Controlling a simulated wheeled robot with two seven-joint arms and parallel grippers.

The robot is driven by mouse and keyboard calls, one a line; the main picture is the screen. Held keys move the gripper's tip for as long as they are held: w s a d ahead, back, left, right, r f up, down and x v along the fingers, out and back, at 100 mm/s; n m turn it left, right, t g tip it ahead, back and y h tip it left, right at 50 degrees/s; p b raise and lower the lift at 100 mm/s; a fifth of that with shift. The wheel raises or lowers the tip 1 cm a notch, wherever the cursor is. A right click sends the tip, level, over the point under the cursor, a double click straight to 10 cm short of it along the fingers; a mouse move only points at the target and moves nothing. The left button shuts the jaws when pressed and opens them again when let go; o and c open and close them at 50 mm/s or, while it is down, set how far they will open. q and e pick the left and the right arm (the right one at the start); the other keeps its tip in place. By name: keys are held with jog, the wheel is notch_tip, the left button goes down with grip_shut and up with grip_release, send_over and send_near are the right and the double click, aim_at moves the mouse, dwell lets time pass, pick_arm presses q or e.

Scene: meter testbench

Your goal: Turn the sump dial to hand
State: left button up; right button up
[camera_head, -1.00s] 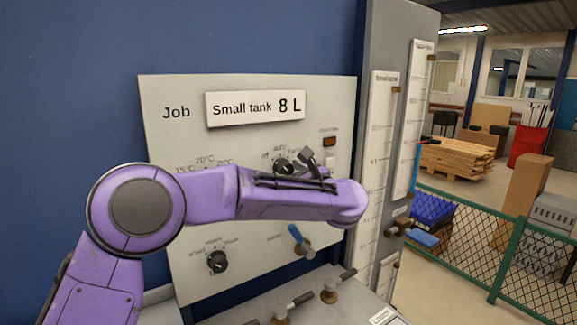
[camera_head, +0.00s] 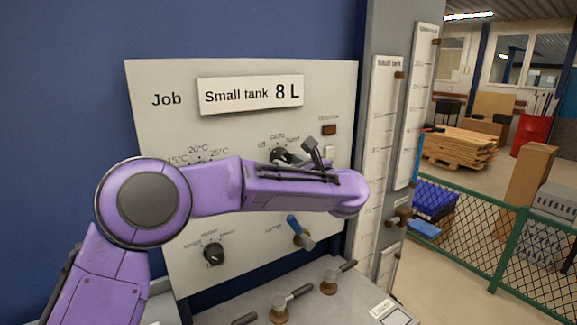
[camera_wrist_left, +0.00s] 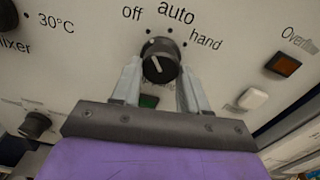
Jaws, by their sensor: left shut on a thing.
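The sump dial (camera_wrist_left: 160,62) is a black knob on the pale panel, with off, auto and hand printed around its top. Its white line points up and slightly left, towards the off side. My left gripper (camera_wrist_left: 160,82) is shut on the dial, one grey finger on each side of it. In the head view the dial (camera_head: 281,156) shows just above my purple left arm, which hides much of the panel's middle. The fingertips are hard to make out there. My right gripper is not in view.
A job sign (camera_head: 250,94) reads Small tank 8 L. An orange lamp (camera_wrist_left: 283,64) and white switch (camera_wrist_left: 252,99) sit right of the dial. A lower black knob (camera_head: 214,253) and blue-handled valve (camera_head: 299,235) lie below my arm. Gauge columns (camera_head: 381,150) stand at right.

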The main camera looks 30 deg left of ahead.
pick_arm(q)
jog(key=m+b, duration=0.1)
jog(key=m, duration=0.3)
jog(key=m+b, duration=0.2)
jog(key=m, duration=0.3)
jog(key=shift+s+d+f, duration=0.1)
jog(key=shift+s+f, duration=0.05)
jog(key=m, duration=0.2)
jog(key=shift+m, duration=0.4)
jog(key=m+p, duration=0.1)
jog(key=m, duration=0.3)
jog(key=shift+p, duration=0.4)
jog(key=shift+m+p, duration=0.35)
jog(key=shift+m, duration=0.45)
